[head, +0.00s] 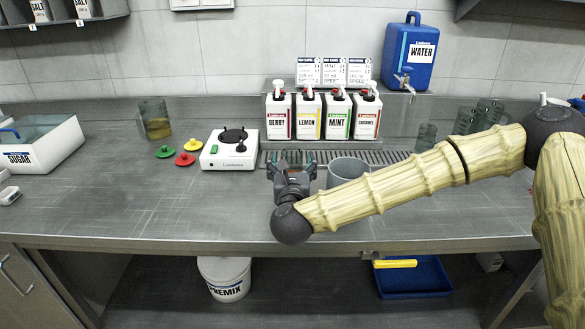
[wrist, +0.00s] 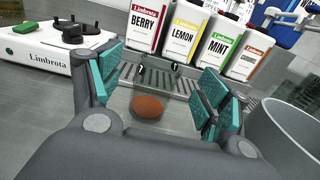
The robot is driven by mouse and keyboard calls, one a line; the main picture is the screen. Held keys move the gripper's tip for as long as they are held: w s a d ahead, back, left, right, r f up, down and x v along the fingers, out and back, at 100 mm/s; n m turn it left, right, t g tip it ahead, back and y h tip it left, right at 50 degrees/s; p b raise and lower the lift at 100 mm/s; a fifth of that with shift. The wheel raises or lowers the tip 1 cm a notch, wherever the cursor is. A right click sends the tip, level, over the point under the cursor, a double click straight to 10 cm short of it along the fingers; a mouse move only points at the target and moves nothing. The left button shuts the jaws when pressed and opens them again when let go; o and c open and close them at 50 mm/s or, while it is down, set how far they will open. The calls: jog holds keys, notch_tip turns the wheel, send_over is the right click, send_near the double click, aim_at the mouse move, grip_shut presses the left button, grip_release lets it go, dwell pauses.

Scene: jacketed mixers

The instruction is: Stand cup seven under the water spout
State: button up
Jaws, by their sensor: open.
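My gripper (head: 291,160) is open at the front of the drip grate, below the syrup bottles. In the wrist view its teal-padded fingers (wrist: 160,90) stand on either side of a clear cup (wrist: 149,108) with reddish-brown contents at its bottom. The pads appear apart from the cup. Several clear cups (head: 425,138) stand at the right, partly behind my arm.
A grey pot (head: 347,170) stands close to the right of my gripper. Berry, lemon, mint and caramel bottles (head: 322,115) line the back. A white mixer base (head: 230,150) is at the left, beside coloured lids (head: 185,159).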

aim_at(292, 152)
jog(key=shift+w, duration=2.6)
jog(key=shift+c, duration=0.2)
jog(key=c, duration=1.2)
jog(key=shift+o, duration=0.2)
jog(key=shift+r, duration=0.15)
jog(key=shift+r, duration=0.15)
jog(key=s+r, duration=0.4)
jog(key=s, duration=1.2)
jog(key=shift+d+r, duration=0.15)
jog(key=shift+r, duration=0.05)
